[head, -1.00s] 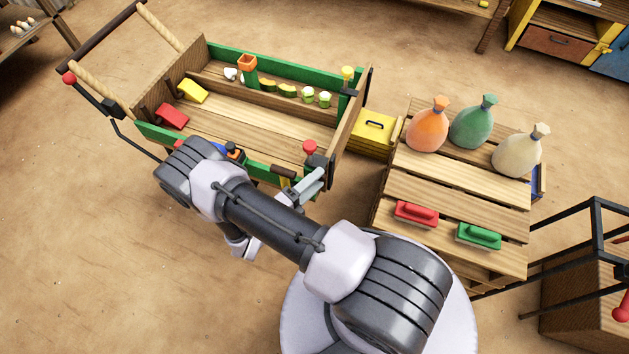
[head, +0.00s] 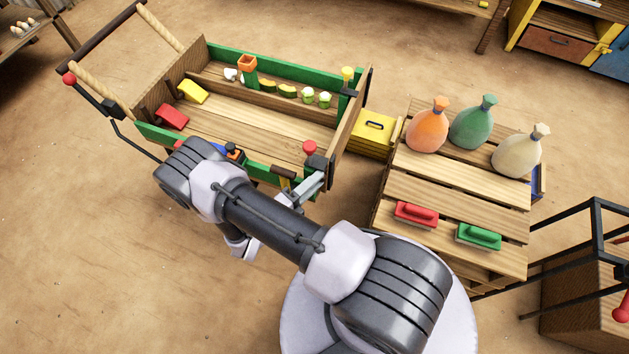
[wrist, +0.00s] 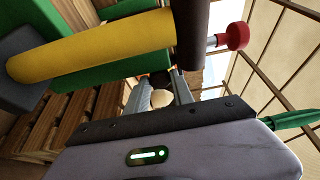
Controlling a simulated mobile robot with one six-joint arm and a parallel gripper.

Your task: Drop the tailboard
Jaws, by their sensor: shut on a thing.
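The green-sided wooden cart (head: 262,119) stands at the upper left, with its tailboard (head: 349,128) upright across its right end. A yellow knob (head: 347,73) tops the tailboard's far corner. A red knob (head: 309,148) on a dark fitting stands at its near corner; a red knob (wrist: 237,36) also shows in the wrist view. My gripper (head: 312,186) is at the near corner, just below the red knob. In the wrist view my gripper (wrist: 159,92) is shut on a pale round knob (wrist: 161,98), partly hidden between the fingers.
A yellow box (head: 371,133) sits right of the tailboard. A slatted table (head: 430,179) with several sacks and two handled blocks stands farther right. A yellow cylinder (wrist: 95,45) lies close above my fingers in the wrist view. Bare ground is free at the lower left.

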